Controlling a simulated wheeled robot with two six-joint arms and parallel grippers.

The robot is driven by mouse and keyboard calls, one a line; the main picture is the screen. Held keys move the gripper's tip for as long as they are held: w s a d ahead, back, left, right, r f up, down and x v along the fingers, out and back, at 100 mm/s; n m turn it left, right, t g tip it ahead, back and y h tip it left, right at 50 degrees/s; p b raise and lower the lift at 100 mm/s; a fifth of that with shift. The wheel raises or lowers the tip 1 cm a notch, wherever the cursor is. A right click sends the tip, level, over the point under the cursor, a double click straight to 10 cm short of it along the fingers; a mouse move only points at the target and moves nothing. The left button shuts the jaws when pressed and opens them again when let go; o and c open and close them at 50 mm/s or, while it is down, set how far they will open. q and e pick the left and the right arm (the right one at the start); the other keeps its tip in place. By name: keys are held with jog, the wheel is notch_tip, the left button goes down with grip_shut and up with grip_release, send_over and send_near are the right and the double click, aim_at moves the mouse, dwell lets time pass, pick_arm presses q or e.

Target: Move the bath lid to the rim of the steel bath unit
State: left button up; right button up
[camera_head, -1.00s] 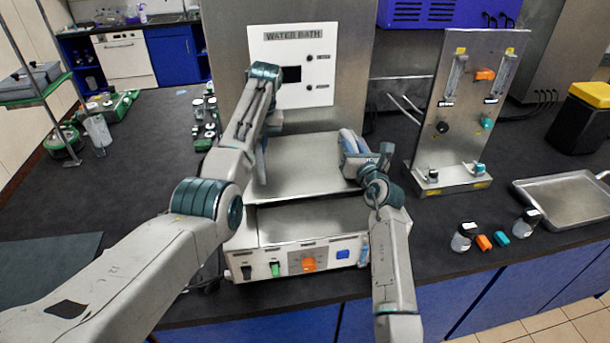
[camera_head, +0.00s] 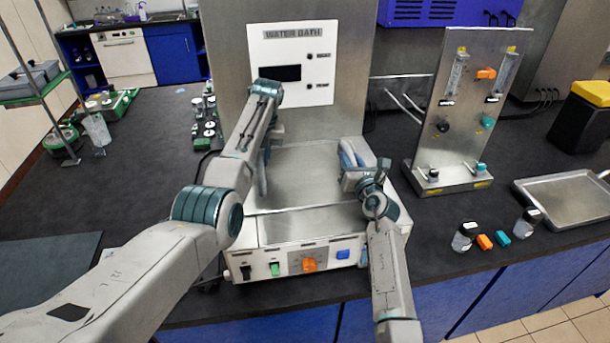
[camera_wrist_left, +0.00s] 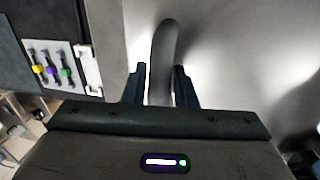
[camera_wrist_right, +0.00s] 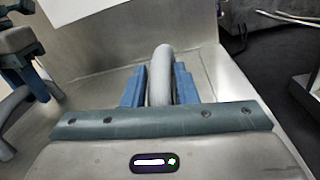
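The bath lid (camera_head: 305,175) is a flat steel plate with an upright grey handle at each side. It lies roughly level over the steel bath unit (camera_head: 310,231); whether it touches the rim cannot be told. My left gripper (camera_head: 264,168) is shut on the left handle, seen between the fingers in the left wrist view (camera_wrist_left: 163,60). My right gripper (camera_head: 352,158) is shut on the right handle, seen between its fingers in the right wrist view (camera_wrist_right: 160,75). My left arm hides the lid's left edge.
The water bath panel (camera_head: 291,65) stands upright behind the lid. A steel stand with valves (camera_head: 448,135) is close on the right, with a shallow tray (camera_head: 570,198) beyond it. Small bottles (camera_head: 465,236) and coloured blocks lie at the front right.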

pick_arm(q)
jog(key=shift+o, duration=1.3)
jog(key=shift+r, duration=0.1)
pick_arm(e)
jog(key=shift+o, duration=1.3)
jog(key=shift+r, duration=0.1)
pick_arm(q)
jog(key=shift+s+r, duration=0.1)
jog(key=shift+s, duration=0.1)
pick_arm(e)
jog(key=shift+s+r, duration=0.1)
jog(key=shift+s, duration=0.1)
pick_arm(q)
jog(key=shift+w, duration=0.1)
pick_arm(e)
jog(key=shift+w, duration=0.15)
jog(key=v, duration=1.1)
jog(key=shift+s, duration=0.2)
jog(key=shift+s+d, duration=0.15)
jog(key=shift+s, duration=0.15)
pick_arm(q)
notch_tip(320, 180, up, 12)
jog(key=d, duration=0.2)
jog(key=shift+w+f, duration=0.2)
jog(key=shift+f, duration=0.05)
jog(key=shift+d, duration=0.1)
